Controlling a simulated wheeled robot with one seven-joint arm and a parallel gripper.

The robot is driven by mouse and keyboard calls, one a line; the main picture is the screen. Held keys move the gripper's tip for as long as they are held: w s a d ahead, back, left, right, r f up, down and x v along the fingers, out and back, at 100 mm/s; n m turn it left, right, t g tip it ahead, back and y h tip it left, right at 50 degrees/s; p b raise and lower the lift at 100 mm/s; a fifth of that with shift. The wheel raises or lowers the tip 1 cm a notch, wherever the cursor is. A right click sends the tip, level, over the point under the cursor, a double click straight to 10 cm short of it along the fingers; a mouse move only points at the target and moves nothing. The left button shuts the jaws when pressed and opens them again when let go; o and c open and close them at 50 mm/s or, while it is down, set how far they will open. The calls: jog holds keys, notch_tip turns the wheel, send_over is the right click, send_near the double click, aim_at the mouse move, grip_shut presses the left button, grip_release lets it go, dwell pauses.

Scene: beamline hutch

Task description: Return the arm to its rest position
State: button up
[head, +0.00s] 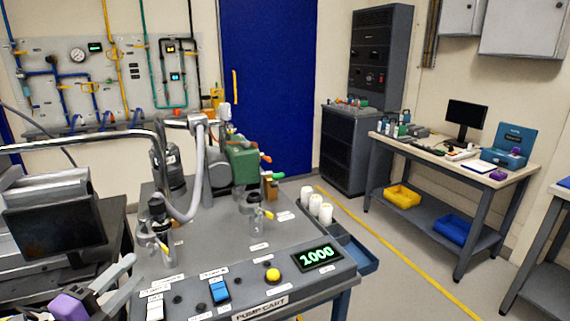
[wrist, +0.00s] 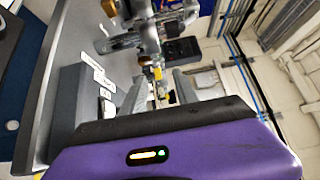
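My gripper (head: 126,277) is at the lower left of the head view, beside the front left corner of the pump cart (head: 252,303). Its two grey fingers are spread apart with nothing seen held between them. In the wrist view my gripper (wrist: 160,84) also shows open. Beyond the fingertips are a metal valve fitting (wrist: 148,38) and a small yellow part (wrist: 157,73), apparently farther off. The rest of my arm is mostly out of view, so its pose cannot be told.
A dark monitor (head: 55,225) stands close at left.

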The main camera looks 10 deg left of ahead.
jog(key=w+d+r+n+t+y, duration=0.2)
jog(key=w+d+r+n+t, duration=0.3)
jog(key=d+r, duration=0.45)
jog(key=s+d+f+n+y, duration=0.1)
jog(key=d+f+n+y, duration=0.25)
jog(key=d, duration=0.25)
jog(key=s+d+f+n+t+y, duration=0.1)
jog(key=s+d+f+n+y, duration=0.1)
jog(key=d+n, duration=0.4)
jog(key=s+d+f+n+y, duration=0.1)
jog(key=d+f+n+y, duration=0.15)
jog(key=d, duration=0.45)
jog(key=s+d+f+n+g+y, duration=0.15)
jog(key=s+d+f+n, duration=0.25)
jog(key=s+d, duration=0.4)
jog(key=s+d+f+n+g+h, duration=0.1)
jog(key=s+d+f+n+g, duration=0.2)
jog(key=s+d+f, duration=0.35)
jog(key=s+d+m+g+h, duration=0.2)
jog(key=s+d, duration=0.4)
jog(key=s, duration=0.5)
jog(key=s+d+f+m+g+h, duration=0.1)
jog(key=s+d+h, duration=0.4)
jog(key=s, duration=0.7)
jog(key=shift+s+d+f+m+g+p, duration=0.25)
jog(key=shift+d+m+g, duration=0.3)
jog(key=shift+g, duration=0.3)
